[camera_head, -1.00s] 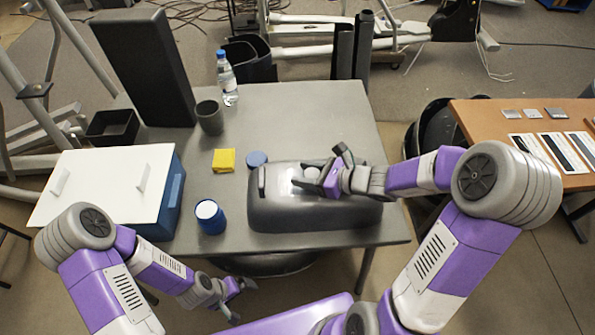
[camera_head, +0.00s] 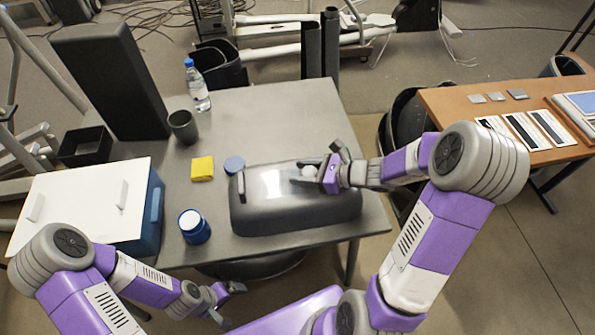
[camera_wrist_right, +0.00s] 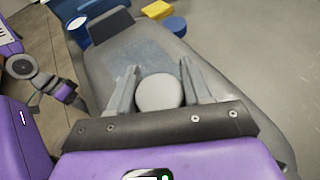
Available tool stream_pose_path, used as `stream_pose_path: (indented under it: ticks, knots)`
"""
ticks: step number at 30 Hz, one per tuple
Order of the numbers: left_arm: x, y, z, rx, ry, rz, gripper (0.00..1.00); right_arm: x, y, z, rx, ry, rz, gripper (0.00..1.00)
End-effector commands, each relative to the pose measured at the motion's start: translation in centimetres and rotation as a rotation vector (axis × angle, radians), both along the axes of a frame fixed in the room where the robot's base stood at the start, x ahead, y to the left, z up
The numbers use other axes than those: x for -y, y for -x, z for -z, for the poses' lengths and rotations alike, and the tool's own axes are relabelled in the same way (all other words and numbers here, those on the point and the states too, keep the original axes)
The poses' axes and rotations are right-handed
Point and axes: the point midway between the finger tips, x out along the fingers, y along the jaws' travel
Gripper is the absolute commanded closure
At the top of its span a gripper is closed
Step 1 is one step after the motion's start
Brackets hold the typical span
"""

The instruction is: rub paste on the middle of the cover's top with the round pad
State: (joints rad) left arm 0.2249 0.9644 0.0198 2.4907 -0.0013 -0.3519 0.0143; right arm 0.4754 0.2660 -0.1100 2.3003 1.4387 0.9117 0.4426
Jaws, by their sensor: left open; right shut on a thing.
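The dark grey cover (camera_head: 300,216) lies on the grey table, its rounded top up. A pale, glossy patch shows on its top, left of the pad; it also shows in the right wrist view (camera_wrist_right: 140,62). My right gripper (camera_head: 324,170) is shut on the round pad (camera_head: 308,171), over the top of the cover. In the right wrist view the pale pad (camera_wrist_right: 159,92) sits between the two fingers, at or just above the surface; contact is hard to tell. My left gripper (camera_head: 226,300) is open and empty, in front of the table's near edge.
A blue jar with a white top (camera_head: 194,228), a round blue lid (camera_head: 234,165) and a yellow block (camera_head: 202,169) lie left of the cover.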

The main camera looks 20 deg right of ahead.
Motion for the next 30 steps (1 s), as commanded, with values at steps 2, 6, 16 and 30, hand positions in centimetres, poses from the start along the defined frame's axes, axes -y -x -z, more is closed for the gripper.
stream_pose_path:
  ticks: [2,6,16,30]
  knots:
    - [0.0,0.0,-0.4,0.0,0.0,0.0,0.0,0.9,0.2,0.0,-0.006,0.003,0.007,0.79]
    - [0.0,0.0,-0.8,0.0,0.0,0.0,0.0,2.1,0.5,0.0,-0.006,0.002,0.006,0.79]
    - [0.0,0.0,-0.8,0.0,0.0,0.0,0.0,2.3,0.6,0.0,-0.004,0.002,0.003,0.79]
    - [0.0,0.0,-4.3,0.0,0.0,0.0,0.0,2.3,0.6,-3.9,0.0,0.001,0.001,0.79]
